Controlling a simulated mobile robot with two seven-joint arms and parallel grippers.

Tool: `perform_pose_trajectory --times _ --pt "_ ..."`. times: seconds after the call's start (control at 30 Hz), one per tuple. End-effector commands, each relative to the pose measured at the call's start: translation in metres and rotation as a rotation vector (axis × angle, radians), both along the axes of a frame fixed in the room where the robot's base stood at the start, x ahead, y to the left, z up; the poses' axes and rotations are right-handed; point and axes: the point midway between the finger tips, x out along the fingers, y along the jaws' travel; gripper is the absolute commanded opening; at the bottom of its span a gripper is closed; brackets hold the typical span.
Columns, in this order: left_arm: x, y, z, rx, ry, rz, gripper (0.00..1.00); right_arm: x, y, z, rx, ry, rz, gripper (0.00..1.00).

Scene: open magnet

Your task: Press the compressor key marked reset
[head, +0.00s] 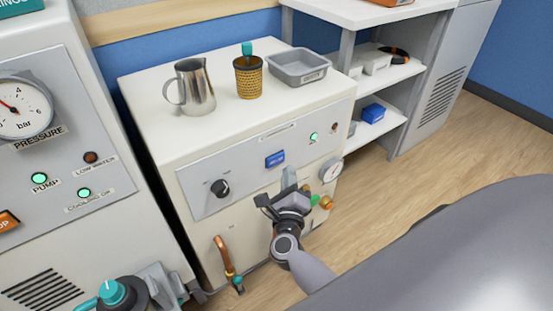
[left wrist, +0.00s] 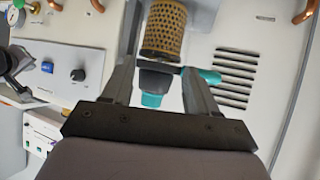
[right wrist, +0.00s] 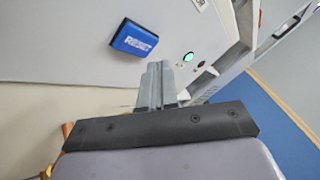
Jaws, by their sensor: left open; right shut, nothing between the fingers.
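The blue key (head: 275,159) sits on the compressor's front panel (head: 215,196). In the right wrist view the blue key (right wrist: 135,38) reads RESET. My right gripper (head: 289,174) is shut and empty, just below and right of the key in the head view. In the right wrist view its fingertips (right wrist: 158,66) are below and right of the key, apart from it in the picture. The key also shows in the left wrist view (left wrist: 47,67). My left gripper (left wrist: 160,70) is open, with a gold mesh part (left wrist: 163,30) with a teal handle between or beyond its fingers.
A steel jug (head: 195,87), a gold mesh cup (head: 248,77) and a grey tray (head: 299,67) stand on the compressor top. A black knob (head: 220,188) and a green lamp (head: 314,137) flank the key. A gauge (head: 331,172) is near my right gripper.

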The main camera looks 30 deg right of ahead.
Motion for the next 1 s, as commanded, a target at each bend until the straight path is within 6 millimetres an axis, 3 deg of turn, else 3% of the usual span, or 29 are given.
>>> perform_pose_trajectory --times 0.37,1.0 --pt "0.000 0.000 0.011 0.001 0.000 -0.001 0.59 -0.034 -0.003 0.001 0.000 0.000 0.000 0.00" --pt "0.000 0.001 0.010 0.009 -0.002 -0.007 0.59 -0.035 -0.003 0.001 0.000 -0.001 0.001 0.00"
